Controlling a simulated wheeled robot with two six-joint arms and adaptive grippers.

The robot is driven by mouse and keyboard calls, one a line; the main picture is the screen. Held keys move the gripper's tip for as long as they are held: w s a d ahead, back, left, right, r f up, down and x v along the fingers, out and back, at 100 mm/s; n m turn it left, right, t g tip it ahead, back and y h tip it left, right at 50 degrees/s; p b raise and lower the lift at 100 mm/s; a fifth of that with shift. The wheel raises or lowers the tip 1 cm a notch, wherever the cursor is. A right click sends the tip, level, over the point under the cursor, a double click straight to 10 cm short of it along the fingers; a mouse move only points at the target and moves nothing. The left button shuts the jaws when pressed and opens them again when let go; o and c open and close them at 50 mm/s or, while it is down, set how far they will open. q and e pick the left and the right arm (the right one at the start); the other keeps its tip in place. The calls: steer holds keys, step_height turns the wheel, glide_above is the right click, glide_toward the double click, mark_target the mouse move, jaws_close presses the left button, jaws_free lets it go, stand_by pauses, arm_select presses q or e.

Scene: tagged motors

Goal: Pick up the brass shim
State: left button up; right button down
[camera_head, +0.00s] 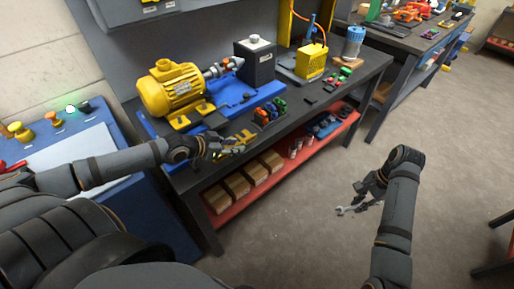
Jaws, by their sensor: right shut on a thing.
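My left gripper (228,147) is at the front edge of the dark workbench, in front of the blue motor base. A small yellow piece (246,134) shows right at its fingers; it may be the brass shim, but it is too small to be sure. I cannot tell whether the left fingers are open or shut, or whether they touch it. My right gripper (366,198) is over the open floor, away from the bench. It is shut on a grey spanner (345,210).
A yellow motor (171,90) stands on the bench, with a dark box (255,62) behind. Coloured clips (270,110) lie right of my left gripper. A red lower shelf (220,216) holds cardboard boxes. A blue cabinet (125,184) stands left.

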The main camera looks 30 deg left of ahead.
arm_select(q)
steer(key=shift+c, duration=0.4)
arm_select(e)
steer(key=shift+r, duration=0.1)
arm_select(q)
jaws_close()
steer(key=shift+r, duration=0.1)
